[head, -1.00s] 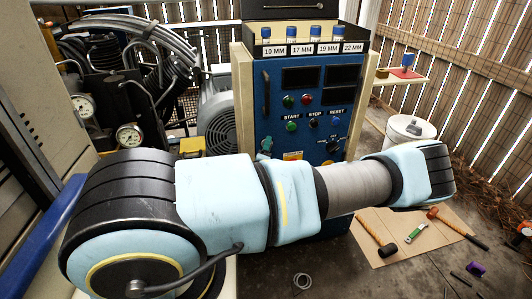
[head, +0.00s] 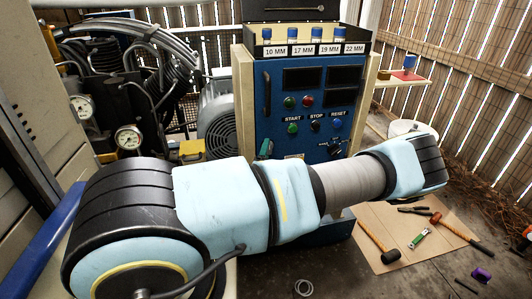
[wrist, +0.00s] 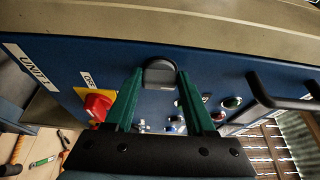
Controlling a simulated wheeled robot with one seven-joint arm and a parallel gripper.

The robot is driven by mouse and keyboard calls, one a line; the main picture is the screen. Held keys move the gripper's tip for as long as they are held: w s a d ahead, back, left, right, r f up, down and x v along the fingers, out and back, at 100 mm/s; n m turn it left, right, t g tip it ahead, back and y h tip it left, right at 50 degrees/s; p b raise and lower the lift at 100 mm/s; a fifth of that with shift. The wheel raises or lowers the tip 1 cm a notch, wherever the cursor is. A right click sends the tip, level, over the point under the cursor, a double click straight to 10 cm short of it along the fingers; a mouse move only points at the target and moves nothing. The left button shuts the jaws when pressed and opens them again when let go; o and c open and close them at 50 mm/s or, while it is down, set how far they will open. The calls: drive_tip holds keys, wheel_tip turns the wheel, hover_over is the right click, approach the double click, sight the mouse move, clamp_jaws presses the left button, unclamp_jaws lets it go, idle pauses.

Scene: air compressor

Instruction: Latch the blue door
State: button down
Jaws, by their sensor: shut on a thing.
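The blue door (head: 300,128) is the front of the control cabinet, facing me. It carries a dark handle (head: 267,92) at its left side and several buttons. The door also fills much of the wrist view (wrist: 225,65). There a black rounded latch knob (wrist: 158,72) sits between the green fingertips of my gripper (wrist: 160,78), which is shut on it. The head view shows only a bit of green finger (head: 265,149) above my arm, and my arm hides the lower door. Whether the latch is engaged cannot be told.
A red knob on a yellow plate (wrist: 98,104) is left of my fingers in the wrist view; the dark handle (wrist: 275,92) is to the right. Sockets (head: 315,33) stand on the cabinet top. Hoses and gauges (head: 128,137) are left. Tools lie on cardboard (head: 385,222) on the floor.

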drive_tip(key=shift+c, duration=1.2)
unclamp_jaws()
drive_tip(key=b+v, duration=0.1)
drive_tip(key=v, duration=0.9)
drive_tip(key=shift+s+b, duration=0.4)
